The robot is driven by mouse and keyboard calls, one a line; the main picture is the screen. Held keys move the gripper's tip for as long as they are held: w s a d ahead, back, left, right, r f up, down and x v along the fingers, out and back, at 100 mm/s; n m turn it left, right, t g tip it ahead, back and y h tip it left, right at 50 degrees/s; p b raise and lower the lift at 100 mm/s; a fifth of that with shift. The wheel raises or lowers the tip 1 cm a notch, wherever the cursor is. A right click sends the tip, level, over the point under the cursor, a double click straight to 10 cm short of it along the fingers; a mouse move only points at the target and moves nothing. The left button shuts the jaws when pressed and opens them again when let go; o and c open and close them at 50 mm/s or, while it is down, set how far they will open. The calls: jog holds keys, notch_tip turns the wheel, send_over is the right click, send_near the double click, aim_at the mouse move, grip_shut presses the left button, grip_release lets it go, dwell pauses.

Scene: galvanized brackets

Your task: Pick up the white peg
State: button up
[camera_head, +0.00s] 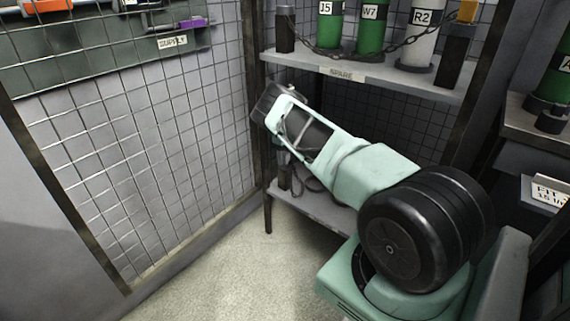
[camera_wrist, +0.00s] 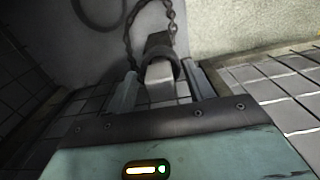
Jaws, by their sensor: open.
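My gripper (camera_wrist: 163,88) is open in the wrist view, its two grey fingers apart. Between them in that picture is a pale grey block (camera_wrist: 160,73) with a dark upper part and a dark ring around it. I cannot tell whether this is the white peg, or whether the fingers touch it. A dark chain (camera_wrist: 128,35) runs up from beside it. In the head view my arm reaches up and left to the front of the shelf unit; my fingertips cannot be made out. No white peg shows clearly there.
The upper shelf (camera_head: 385,82) holds green cylinders (camera_head: 370,32) and a grey one (camera_head: 419,40) behind a chain. A lower shelf (camera_head: 318,208) is partly behind my arm. A wire-mesh wall (camera_head: 150,150) stands left, with a supply board (camera_head: 100,55). The floor (camera_head: 215,275) is clear.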

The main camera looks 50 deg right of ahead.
grip_shut()
jog(key=shift+r, duration=0.1)
